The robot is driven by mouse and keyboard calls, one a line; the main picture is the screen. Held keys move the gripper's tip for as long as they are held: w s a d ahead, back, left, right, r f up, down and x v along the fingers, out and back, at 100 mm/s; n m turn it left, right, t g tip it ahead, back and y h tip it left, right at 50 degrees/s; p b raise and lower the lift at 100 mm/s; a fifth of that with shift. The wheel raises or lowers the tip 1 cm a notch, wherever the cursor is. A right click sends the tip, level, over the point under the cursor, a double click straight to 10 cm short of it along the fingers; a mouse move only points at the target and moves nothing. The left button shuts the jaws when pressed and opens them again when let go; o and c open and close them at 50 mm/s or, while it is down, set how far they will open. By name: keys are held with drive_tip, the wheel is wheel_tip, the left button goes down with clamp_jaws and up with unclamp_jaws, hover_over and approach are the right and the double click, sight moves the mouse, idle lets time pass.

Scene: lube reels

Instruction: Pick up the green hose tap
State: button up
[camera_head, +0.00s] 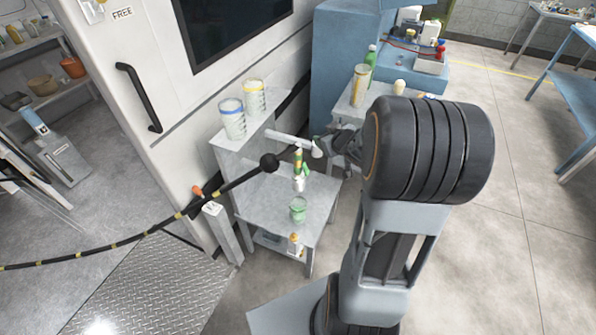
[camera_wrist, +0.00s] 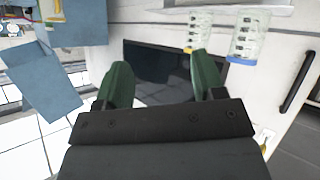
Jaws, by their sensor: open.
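A small green piece (camera_head: 304,168), likely the green hose tap, shows above the grey bench in the head view, beside a green and yellow part and a white part. It is too small to make out clearly. My gripper shows in the wrist view (camera_wrist: 161,64), with its two dark green fingers spread apart and nothing between them. In the head view my arm comes in from the right and its wrist end is just right of the green piece. The jaws are hard to make out there. I cannot see the green piece in the wrist view.
Two white containers (camera_head: 233,119) (camera_head: 255,97) stand on the raised shelf. A green cup (camera_head: 298,209) stands on the bench (camera_head: 265,200). A blue cabinet (camera_head: 338,65) is behind.

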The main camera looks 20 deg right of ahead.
sight(301, 150)
wheel_tip(301, 150, down, 7)
drive_tip(key=s+n+y+b, duration=0.1)
drive_tip(key=y, duration=0.4)
drive_tip(key=shift+n+t, duration=0.3)
drive_tip(key=x, duration=0.7)
drive_tip(key=shift+a+f, duration=0.25)
drive_tip(key=shift+p+x, duration=0.65)
drive_tip(key=shift+x, duration=2.5)
drive_tip(key=shift+c, duration=0.4)
clamp_jaws()
